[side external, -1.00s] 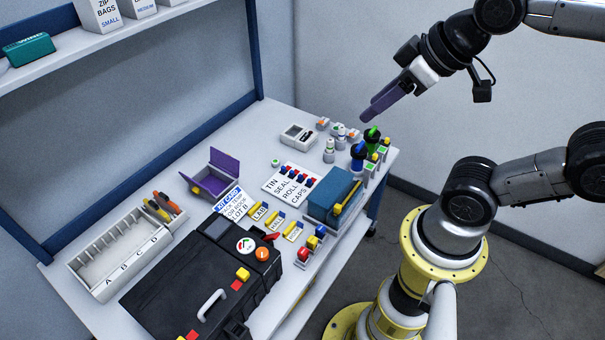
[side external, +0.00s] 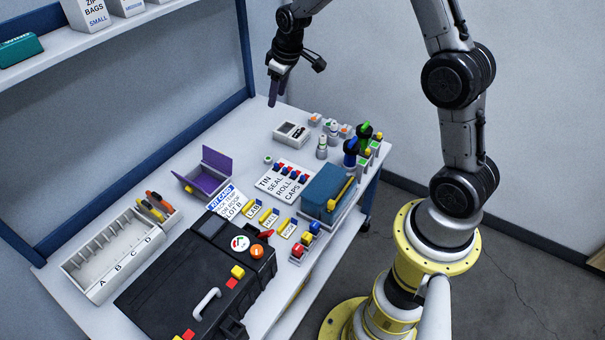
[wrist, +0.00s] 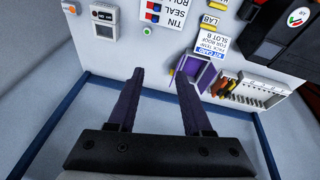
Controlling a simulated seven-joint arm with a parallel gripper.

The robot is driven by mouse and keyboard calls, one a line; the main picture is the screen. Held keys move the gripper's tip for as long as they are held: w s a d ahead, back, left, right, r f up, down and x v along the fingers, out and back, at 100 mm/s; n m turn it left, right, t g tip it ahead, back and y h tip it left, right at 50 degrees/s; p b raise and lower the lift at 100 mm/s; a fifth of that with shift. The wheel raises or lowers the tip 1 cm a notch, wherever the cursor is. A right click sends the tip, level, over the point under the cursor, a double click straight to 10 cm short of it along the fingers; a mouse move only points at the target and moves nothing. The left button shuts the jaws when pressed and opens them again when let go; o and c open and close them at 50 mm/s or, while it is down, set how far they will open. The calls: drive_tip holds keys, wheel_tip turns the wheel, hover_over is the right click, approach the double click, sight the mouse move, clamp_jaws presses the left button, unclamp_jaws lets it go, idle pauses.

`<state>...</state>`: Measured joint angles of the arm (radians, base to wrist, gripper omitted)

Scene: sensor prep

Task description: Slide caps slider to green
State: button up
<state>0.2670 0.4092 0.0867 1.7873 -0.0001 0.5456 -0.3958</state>
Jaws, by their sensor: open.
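The white slider board (side external: 286,182), lettered TIN, SEAL, ROLL and CAPS, lies on the bench. Each row carries a small slider with red and blue showing; the caps slider (side external: 305,179) is in the row nearest the blue box. Part of the board (wrist: 168,14) shows at the top of the wrist view, with the caps row outside the picture. My gripper (side external: 274,100) is in the air above the back of the bench, away from the board. In the wrist view my gripper (wrist: 158,80) has its two purple fingers wide apart with nothing between them.
A blue box (side external: 325,190) with a yellow handle stands right of the board. An open purple box (side external: 205,178) is to the left. A black case (side external: 200,275) fills the front.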

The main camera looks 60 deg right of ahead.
drive_tip(key=d+f+g, duration=0.2)
drive_tip(key=d+f, duration=0.1)
drive_tip(key=f, duration=0.7)
drive_tip(key=m+g+y, duration=0.1)
approach(302, 176)
wheel_tip(302, 176, down, 9)
drive_tip(key=shift+r, duration=0.15)
clamp_jaws()
idle(0.7)
